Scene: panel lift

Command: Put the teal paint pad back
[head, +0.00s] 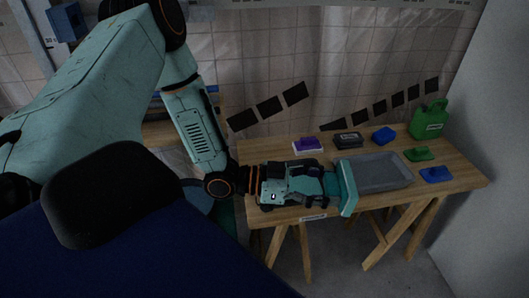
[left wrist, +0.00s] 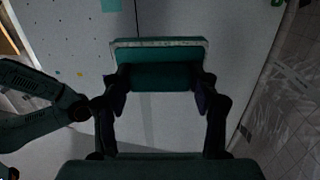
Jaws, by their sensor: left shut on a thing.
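The teal paint pad (head: 347,188) is held upright at the left front of the grey tray, above the table's front edge. My left gripper (head: 328,187) is shut on it from the left. In the left wrist view the pad (left wrist: 160,52) lies across the fingertips, with a finger of my left gripper (left wrist: 160,85) on each side and a pale rim along its far edge. The pad covers part of the tray's left side in the head view, so I cannot tell if they touch. My right gripper is not in view.
The wooden table (head: 456,160) holds the grey tray (head: 385,172), a purple pad (head: 307,145), a black block (head: 348,140), blue pads (head: 384,135) (head: 437,175), a green pad (head: 419,155) and a green jug (head: 430,121). A pale panel (left wrist: 60,40) fills much of the left wrist view.

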